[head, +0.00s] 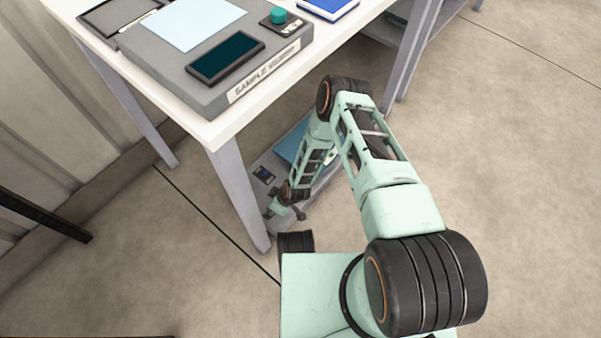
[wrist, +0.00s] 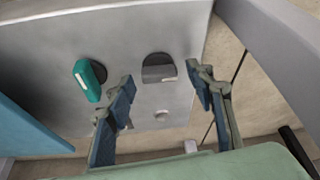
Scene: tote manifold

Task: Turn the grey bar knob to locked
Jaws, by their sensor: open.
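The grey bar knob (wrist: 159,73) is on a light metal panel (wrist: 130,35) in the wrist view. It shows as a grey bar on a dark round base, with the bar lying roughly level across the picture. My gripper (wrist: 160,76) is open, with one blue-padded finger to the left of the knob and one to the right. Both fingers look apart from it; the depth between them and the knob is hard to judge. In the head view my gripper (head: 283,208) is low by the table's lower shelf, and the knob cannot be made out there. No locked marking is readable.
A teal knob (wrist: 88,80) sits left of the grey one, close to my left finger. A table leg (head: 240,195) stands close to my arm, under the white tabletop (head: 215,130). Open floor lies to the right.

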